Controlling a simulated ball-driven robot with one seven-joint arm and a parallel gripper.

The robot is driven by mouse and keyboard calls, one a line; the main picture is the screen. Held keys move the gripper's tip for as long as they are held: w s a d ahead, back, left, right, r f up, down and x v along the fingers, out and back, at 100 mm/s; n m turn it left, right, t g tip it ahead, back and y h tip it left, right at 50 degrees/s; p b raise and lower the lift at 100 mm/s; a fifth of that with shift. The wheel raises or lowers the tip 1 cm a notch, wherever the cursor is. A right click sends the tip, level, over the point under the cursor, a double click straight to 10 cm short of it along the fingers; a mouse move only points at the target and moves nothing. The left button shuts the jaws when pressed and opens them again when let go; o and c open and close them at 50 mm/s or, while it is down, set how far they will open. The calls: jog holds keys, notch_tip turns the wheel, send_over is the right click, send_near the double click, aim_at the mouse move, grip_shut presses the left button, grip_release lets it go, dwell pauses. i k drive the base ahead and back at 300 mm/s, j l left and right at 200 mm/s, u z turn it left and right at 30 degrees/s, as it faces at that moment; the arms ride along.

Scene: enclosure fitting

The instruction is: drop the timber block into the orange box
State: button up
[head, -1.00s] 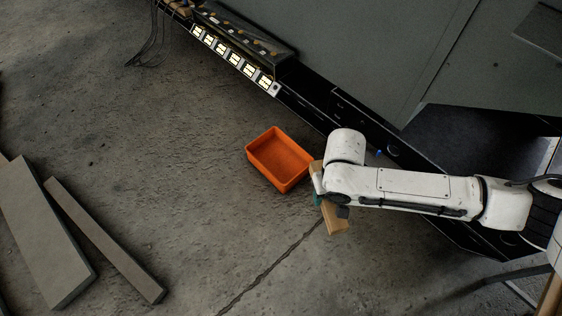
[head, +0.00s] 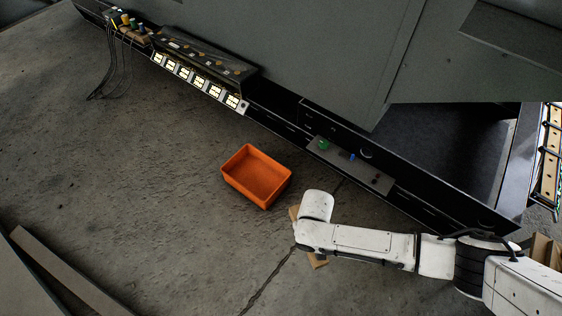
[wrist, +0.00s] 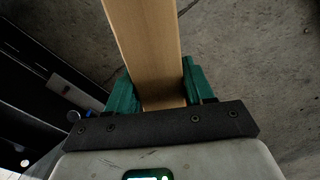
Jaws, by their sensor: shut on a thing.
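The timber block (wrist: 147,45) is a long pale wooden piece held between the green fingers of my gripper (wrist: 156,88) in the wrist view. In the head view the block (head: 318,262) shows only in part, behind my white arm's end, which hides the gripper's fingers. The orange box (head: 228,184) is an open, empty rectangular tray on the concrete floor. The block is to the right of and a little below the box in the picture, apart from it. The box is not seen in the wrist view.
A dark grey cabinet (head: 320,55) with a black lower ledge runs diagonally behind the box. A panel with a green and a blue button (head: 350,165) lies along the ledge. Grey planks (head: 65,275) lie at lower left. The floor left of the box is clear.

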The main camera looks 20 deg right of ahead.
aim_at(259, 178)
jog(key=i+l, duration=0.15)
jog(key=i, duration=0.35)
jog(key=i+l, duration=0.2)
jog(key=i, duration=0.35)
jog(key=i+l+z, duration=0.1)
jog(key=i, duration=0.4)
jog(key=i+l, duration=0.2)
jog(key=i, duration=0.3)
